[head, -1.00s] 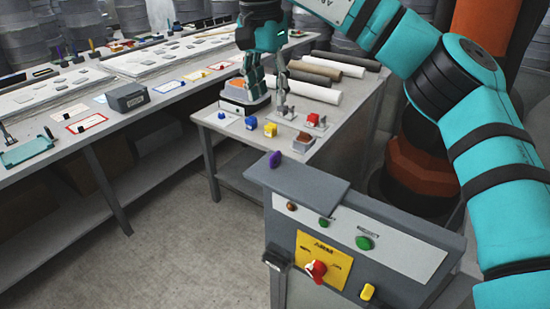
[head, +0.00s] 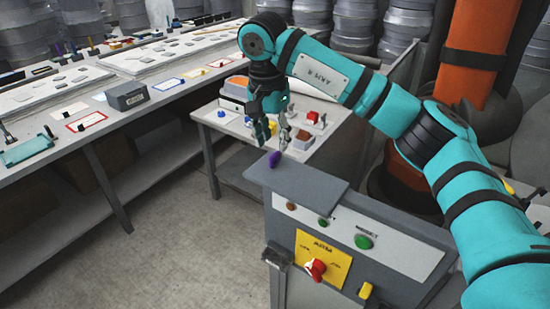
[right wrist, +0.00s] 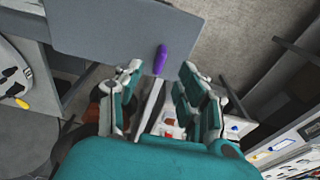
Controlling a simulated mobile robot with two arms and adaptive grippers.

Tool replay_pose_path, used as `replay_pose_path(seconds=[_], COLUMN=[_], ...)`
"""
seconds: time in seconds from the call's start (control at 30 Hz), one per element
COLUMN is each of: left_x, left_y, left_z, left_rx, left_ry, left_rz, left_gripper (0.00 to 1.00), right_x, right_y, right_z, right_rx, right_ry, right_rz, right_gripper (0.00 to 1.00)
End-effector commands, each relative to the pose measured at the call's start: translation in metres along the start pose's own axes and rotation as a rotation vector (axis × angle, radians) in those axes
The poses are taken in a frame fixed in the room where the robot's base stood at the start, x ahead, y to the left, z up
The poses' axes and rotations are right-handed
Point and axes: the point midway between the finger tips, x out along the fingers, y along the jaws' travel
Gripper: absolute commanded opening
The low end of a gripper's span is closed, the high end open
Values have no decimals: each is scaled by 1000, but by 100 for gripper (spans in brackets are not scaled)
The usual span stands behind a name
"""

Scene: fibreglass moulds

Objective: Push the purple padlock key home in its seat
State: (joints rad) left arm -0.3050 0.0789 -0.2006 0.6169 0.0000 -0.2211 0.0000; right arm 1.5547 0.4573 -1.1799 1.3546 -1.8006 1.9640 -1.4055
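The purple padlock key (head: 274,159) stands at the far left corner of the grey console top. In the right wrist view the purple key (right wrist: 161,58) shows at the edge of the grey top, beyond the gap between the fingers. Its seat is hidden, and I cannot tell how deep the key sits. My right gripper (head: 274,139) is open and empty, just above and behind the key in the head view; its two fingers (right wrist: 160,78) are spread apart in the wrist view. My left gripper is in neither view.
The grey console (head: 300,183) has a red knob (head: 316,269) on a yellow plate and green buttons. Behind it a low table (head: 232,127) holds small coloured blocks. A long workbench (head: 165,92) with trays runs along the left. The floor between is clear.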

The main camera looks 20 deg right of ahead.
Motion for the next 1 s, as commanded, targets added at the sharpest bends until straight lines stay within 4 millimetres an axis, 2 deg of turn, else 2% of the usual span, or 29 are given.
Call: replay_pose_path(seconds=[0.2, 0.4, 0.77, 1.0], left_x=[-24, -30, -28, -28], left_y=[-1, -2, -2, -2], left_z=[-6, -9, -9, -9], left_rx=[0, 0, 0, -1], left_ry=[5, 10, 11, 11], left_rz=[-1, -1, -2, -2], left_gripper=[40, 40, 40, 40], right_x=[24, 48, 51, 51], right_y=[1, 1, 0, 0], right_z=[-3, -3, -3, -3], right_rx=[0, -1, -1, -1], right_ry=[-3, -1, 0, 0], right_rz=[5, 2, 0, 0], right_gripper=[38, 38, 38, 8])
